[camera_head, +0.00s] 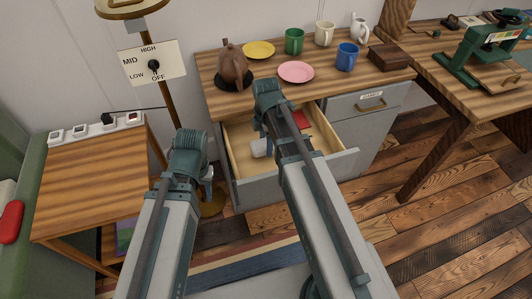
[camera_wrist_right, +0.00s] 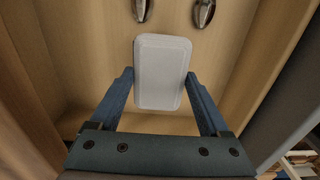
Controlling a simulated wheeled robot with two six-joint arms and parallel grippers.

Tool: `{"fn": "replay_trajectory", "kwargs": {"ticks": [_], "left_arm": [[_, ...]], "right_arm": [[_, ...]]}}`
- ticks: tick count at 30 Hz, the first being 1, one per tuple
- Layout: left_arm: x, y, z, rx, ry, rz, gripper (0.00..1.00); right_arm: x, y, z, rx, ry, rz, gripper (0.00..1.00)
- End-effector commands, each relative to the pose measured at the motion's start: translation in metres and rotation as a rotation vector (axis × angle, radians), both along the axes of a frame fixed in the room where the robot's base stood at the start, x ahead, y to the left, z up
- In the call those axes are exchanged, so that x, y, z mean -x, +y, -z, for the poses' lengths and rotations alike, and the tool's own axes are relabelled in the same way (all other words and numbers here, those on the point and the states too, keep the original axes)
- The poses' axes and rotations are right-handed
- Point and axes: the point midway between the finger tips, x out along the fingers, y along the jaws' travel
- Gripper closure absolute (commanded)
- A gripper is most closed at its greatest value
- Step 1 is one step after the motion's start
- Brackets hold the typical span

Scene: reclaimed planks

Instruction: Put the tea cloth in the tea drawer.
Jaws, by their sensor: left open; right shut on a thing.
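The tea cloth appears as a pale grey, rounded, folded-looking slab (camera_wrist_right: 162,72) between the fingers of my right gripper (camera_wrist_right: 160,80). My right gripper is shut on it, inside the walls of the open drawer. The cloth also shows in the head view (camera_head: 260,148), partly hidden by my right arm. Whether it touches the drawer floor I cannot tell. The open wooden drawer (camera_head: 328,138) is pulled out below the counter; its front label is not visible. My left gripper (camera_head: 208,183) is open and empty, left of the drawer.
A red item (camera_head: 302,119) lies in the drawer; two metal items (camera_wrist_right: 204,12) show at its far end. A labelled closed drawer (camera_head: 371,104) is to the right. The counter holds a teapot (camera_head: 233,66), plates and mugs. A side table (camera_head: 95,180) stands left.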

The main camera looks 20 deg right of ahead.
Motion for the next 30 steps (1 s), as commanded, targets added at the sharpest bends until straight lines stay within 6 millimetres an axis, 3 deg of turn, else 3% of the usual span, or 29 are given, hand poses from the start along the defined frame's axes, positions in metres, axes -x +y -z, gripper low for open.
{"fn": "replay_trajectory", "kwargs": {"ticks": [5, 13, 26, 27, 30], "left_arm": [[0.0, 0.0, 0.007, 0.0, 0.0, 0.0, 0.55], [0.0, 0.0, 0.038, 0.0, 0.0, 0.0, 0.55], [0.0, 0.0, 0.041, 0.0, 0.0, 0.0, 0.55], [0.0, 0.0, 0.039, 0.0, 0.0, 0.0, 0.55], [0.0, 0.0, 0.039, 0.0, 0.0, 0.0, 0.55]], "right_arm": [[0.0, 0.0, 0.007, 0.0, 0.0, 0.0, 0.72], [0.0, 0.0, 0.038, 0.0, 0.0, 0.0, 0.72], [0.0, 0.0, 0.041, 0.0, 0.0, 0.0, 0.72], [0.0, 0.0, 0.039, 0.0, 0.0, 0.0, 0.15], [0.0, 0.0, 0.039, 0.0, 0.0, 0.0, 0.0]]}}
